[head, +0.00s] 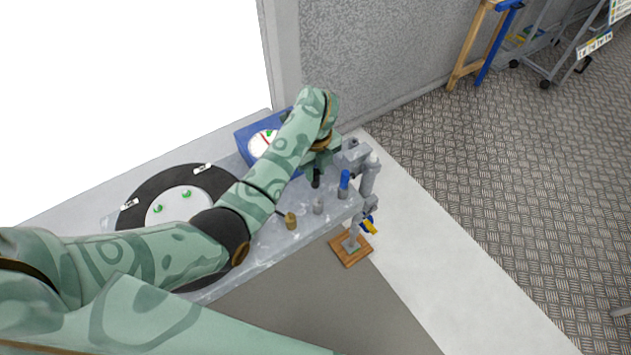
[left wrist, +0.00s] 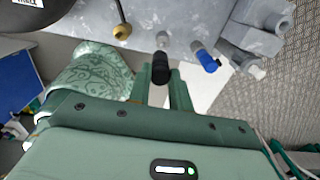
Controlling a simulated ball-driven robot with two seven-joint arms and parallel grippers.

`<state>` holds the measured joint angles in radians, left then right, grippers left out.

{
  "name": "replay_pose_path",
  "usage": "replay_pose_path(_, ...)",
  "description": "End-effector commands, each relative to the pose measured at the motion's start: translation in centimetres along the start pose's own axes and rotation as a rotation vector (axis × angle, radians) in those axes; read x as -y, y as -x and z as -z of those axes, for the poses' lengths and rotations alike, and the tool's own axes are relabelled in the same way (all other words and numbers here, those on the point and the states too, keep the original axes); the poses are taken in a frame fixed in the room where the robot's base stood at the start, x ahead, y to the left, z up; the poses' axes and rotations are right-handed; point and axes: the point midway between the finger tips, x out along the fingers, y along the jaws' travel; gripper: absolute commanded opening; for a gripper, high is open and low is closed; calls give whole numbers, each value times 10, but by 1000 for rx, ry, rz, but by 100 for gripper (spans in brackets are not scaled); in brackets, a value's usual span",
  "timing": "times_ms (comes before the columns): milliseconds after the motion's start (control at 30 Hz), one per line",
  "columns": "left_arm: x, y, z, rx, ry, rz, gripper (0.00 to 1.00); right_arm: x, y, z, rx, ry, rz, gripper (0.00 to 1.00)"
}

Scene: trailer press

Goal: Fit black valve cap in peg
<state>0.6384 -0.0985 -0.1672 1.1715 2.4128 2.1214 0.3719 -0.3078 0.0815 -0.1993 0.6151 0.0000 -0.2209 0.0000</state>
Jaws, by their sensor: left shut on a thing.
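The black valve cap (head: 316,179) is held between the fingertips of my left gripper (head: 318,170), which is shut on it above the grey bench. In the left wrist view the black cap (left wrist: 161,69) sits between the two green fingers (left wrist: 161,80). A short grey peg (head: 318,206) stands just in front of the cap in the head view; in the left wrist view the peg (left wrist: 163,40) shows just past the cap's end. I cannot tell whether they touch. My right gripper is not in view.
A grey vise-like fixture (head: 368,176) stands at the bench's right end. A black disc (head: 135,215) and blue box (head: 245,130) are farther left.

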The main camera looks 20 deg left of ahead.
Motion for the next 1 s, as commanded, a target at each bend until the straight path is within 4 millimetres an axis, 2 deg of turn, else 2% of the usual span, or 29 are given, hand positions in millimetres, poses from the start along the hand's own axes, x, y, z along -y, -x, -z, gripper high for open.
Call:
replay_pose_path(300,1,1,-2,0,1,1,4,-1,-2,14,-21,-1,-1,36)
replay_pose_path(500,2,2,0,-3,2,3,4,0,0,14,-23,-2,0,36)
replay_pose_path(1000,2,-46,-1,-4,1,-1,4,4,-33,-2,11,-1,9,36)
